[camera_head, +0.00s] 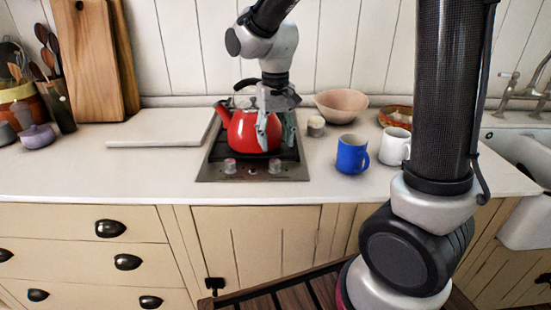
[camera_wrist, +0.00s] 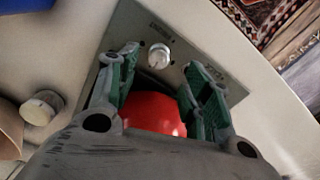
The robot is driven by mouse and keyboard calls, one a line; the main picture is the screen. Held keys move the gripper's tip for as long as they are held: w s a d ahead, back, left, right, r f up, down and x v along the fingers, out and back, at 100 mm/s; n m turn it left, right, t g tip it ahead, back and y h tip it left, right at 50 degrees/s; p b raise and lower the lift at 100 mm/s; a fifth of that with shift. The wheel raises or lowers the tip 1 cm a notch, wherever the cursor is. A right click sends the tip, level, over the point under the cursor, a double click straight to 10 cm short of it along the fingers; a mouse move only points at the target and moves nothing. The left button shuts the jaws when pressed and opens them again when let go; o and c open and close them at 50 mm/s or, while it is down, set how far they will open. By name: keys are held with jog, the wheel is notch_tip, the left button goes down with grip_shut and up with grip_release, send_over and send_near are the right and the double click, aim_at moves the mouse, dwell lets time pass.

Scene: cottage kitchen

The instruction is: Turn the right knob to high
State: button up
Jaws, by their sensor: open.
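The right knob (camera_head: 275,166), pale and round, is on the front strip of the dark cooktop (camera_head: 205,174). The left knob (camera_head: 230,166) is on the same strip. A red kettle (camera_head: 240,130) stands on the cooktop behind the knobs. My gripper (camera_head: 276,148) is open, pointing down over the kettle's right side. The wrist view shows one knob (camera_wrist: 159,54) beyond the open fingertips, roughly between them, and the kettle (camera_wrist: 152,112) between the fingers. The gripper does not hold a knob. Whether a finger touches the kettle I cannot tell. The knob's pointer is too small to read.
A blue mug (camera_head: 352,154) and a white mug (camera_head: 394,146) stand right of the cooktop. A small jar (camera_head: 316,126) and a pinkish bowl (camera_head: 341,105) are behind them. A white board (camera_head: 160,128) lies to the left. The front left counter is clear.

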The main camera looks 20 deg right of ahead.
aim_at(275, 161)
notch_tip(275, 161, down, 7)
jog(key=shift+w+r, duration=0.1)
jog(key=shift+w, duration=0.05)
jog(key=c, duration=1)
